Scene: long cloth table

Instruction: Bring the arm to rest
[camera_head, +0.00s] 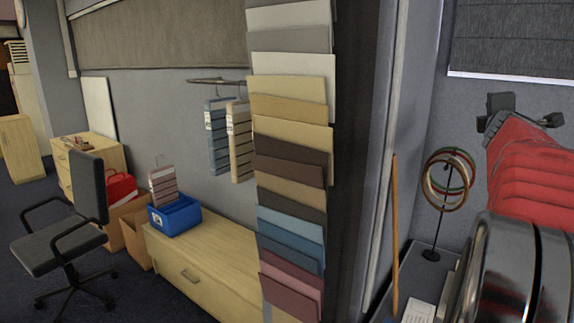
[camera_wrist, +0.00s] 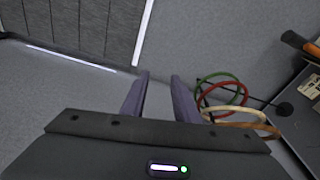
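My gripper (camera_wrist: 160,78) shows in the wrist view with its two dark fingers apart and nothing between them. Beyond the fingertips is bare grey wall. In the head view, my red arm is raised at the right edge, and the dark gripper end (camera_head: 522,112) is up in front of the wall, below a dark blind. The gripper touches nothing that I can see.
A stand with several coloured rings (camera_head: 449,180) is close below and left of my arm; the rings (camera_wrist: 225,92) are right of the fingers in the wrist view. A sample-board column (camera_head: 291,150) stands mid-view. A chair (camera_head: 72,220) and blue bin (camera_head: 174,216) are left.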

